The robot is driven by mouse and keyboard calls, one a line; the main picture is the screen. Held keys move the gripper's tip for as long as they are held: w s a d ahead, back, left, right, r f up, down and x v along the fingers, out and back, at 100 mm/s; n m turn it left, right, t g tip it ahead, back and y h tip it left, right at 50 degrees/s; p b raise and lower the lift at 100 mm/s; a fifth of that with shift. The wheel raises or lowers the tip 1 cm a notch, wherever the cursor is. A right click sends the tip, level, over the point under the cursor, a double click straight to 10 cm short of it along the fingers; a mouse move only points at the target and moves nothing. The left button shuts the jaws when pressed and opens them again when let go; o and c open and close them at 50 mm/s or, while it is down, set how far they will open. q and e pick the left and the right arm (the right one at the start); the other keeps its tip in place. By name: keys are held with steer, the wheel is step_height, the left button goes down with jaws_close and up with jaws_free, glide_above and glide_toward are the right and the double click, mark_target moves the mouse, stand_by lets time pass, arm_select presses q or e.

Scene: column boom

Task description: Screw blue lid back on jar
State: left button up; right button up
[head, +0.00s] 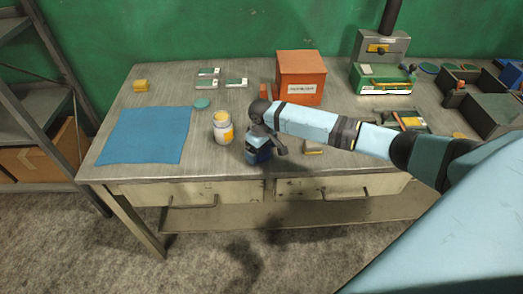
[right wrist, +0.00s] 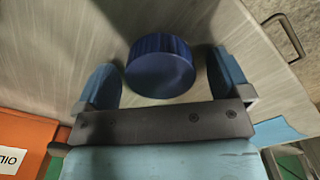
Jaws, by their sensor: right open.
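An uncapped jar (head: 222,128) with a white and yellow label stands upright on the workbench, with yellowish contents showing at its mouth. My right gripper (head: 258,155) points down just right of the jar, near the bench's front edge. In the right wrist view, the round blue lid (right wrist: 160,66) with a ribbed side lies between its two blue fingers. The fingers are open, with a gap on both sides of the lid. In the head view the gripper largely hides the lid. My left gripper is in neither view.
An orange box (head: 300,72) stands behind my right arm, which crosses the bench's right half.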

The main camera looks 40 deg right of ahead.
stand_by(0.3)
steer(key=c, duration=1)
step_height(320, 180, up, 20)
steer(key=s+a+f+m, duration=0.1)
steer(key=s+a, duration=0.2)
steer(key=a, duration=0.1)
steer(key=s+a+f, duration=0.1)
steer(key=s+a, duration=0.3)
steer(key=s+a+f+m, duration=0.1)
steer(key=s+a, duration=0.3)
steer(key=shift+s+a+f+m, duration=0.15)
steer(key=shift+a+f+m, duration=0.1)
steer(key=shift+m, duration=0.05)
